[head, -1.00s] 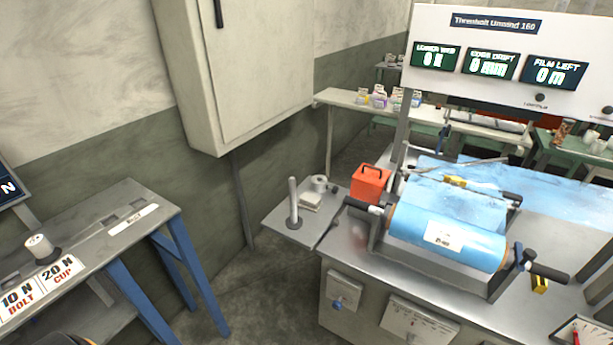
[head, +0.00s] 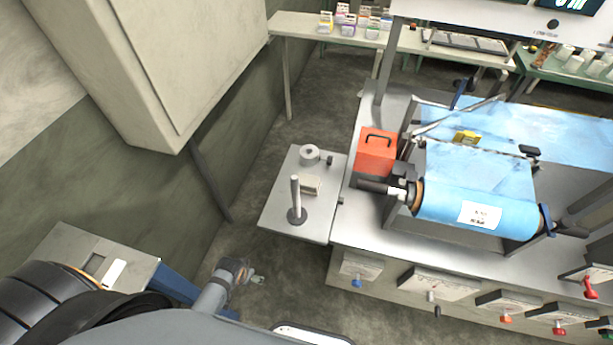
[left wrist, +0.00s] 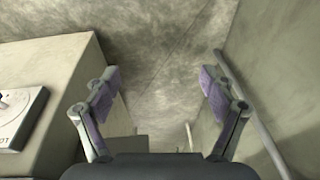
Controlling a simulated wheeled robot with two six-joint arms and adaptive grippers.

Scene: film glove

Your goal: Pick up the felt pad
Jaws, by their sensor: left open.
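A small pale cream block that looks like the felt pad (head: 311,185) lies on the grey side shelf (head: 270,212). It sits just behind an upright post on a round base (head: 296,205) and in front of a grey-white roll (head: 309,154). My left gripper (head: 258,281) is low in the head view, in front of and left of the shelf, apart from the pad. In the left wrist view my left gripper (left wrist: 160,84) has its fingers spread wide with nothing between them. The pad is not seen there. My right gripper is not in view.
A red box (head: 377,152) and a blue film roll (head: 480,205) stand on the machine bench right of the shelf. A grey cabinet (head: 150,60) hangs on the left wall. A bench corner (head: 80,250) is at lower left. Bare floor lies between.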

